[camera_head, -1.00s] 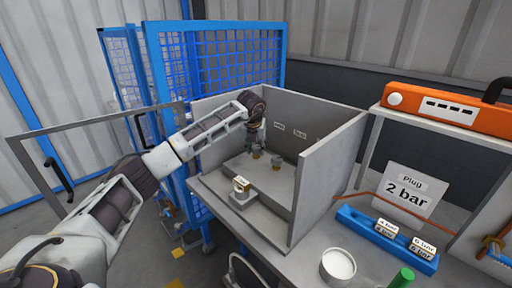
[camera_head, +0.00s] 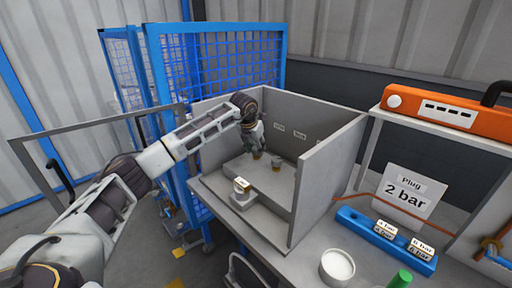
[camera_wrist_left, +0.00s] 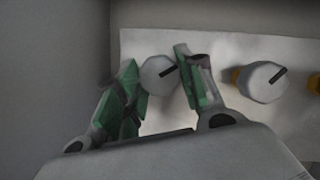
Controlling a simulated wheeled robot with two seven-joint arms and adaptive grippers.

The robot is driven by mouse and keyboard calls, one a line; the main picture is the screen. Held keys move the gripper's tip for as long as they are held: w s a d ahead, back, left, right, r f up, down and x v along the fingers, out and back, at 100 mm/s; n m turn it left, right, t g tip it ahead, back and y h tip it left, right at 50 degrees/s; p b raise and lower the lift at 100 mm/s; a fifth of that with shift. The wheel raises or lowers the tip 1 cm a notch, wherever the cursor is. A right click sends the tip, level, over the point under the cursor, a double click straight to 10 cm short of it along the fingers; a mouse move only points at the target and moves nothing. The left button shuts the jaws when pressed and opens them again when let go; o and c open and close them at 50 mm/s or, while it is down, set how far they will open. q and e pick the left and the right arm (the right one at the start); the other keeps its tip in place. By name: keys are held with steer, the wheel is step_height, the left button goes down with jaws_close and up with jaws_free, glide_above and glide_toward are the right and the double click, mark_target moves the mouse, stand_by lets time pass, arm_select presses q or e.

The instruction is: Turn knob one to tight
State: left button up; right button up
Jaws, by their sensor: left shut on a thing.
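A round grey knob (camera_wrist_left: 158,76) with a dark pointer line sits between the two green-padded fingers of my left gripper (camera_wrist_left: 161,86) in the left wrist view. The gripper is shut on it, and the line points right and slightly up. A second grey knob (camera_wrist_left: 262,82) on a yellow-brown base stands to its right, its line pointing up and right. In the head view my left gripper (camera_head: 256,152) reaches down inside the open grey box (camera_head: 325,170); the second knob (camera_head: 276,163) is just right of it.
A third knob shows partly at the wrist view's right edge. Small labels (camera_head: 279,128) are on the box's back wall. A stepped block (camera_head: 243,199) stands at the box's front left. Blue mesh fencing (camera_head: 225,60) stands behind; a blue rack (camera_head: 385,240) lies right.

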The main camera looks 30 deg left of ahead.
arm_select(q)
steer(key=shift+a+r+m+h+p, duration=0.15)
steer(key=shift+m+h+p, duration=0.25)
steer(key=shift+m, duration=0.6)
steer(key=shift+w+m+h+p, duration=0.1)
steer(key=shift+m+h+p, duration=0.6)
steer(key=shift+m, duration=1)
steer(key=shift+a+m, duration=0.1)
steer(key=shift+m, duration=0.3)
steer(key=shift+g, duration=0.3)
steer(key=shift+m, duration=0.3)
arm_select(e)
steer(key=s+d, duration=0.3)
steer(key=s, duration=0.2)
steer(key=shift+s+f+g, duration=0.3)
steer(key=shift+f, duration=0.15)
arm_select(q)
steer(key=o, duration=1)
arm_select(e)
steer(key=shift+w, duration=0.1)
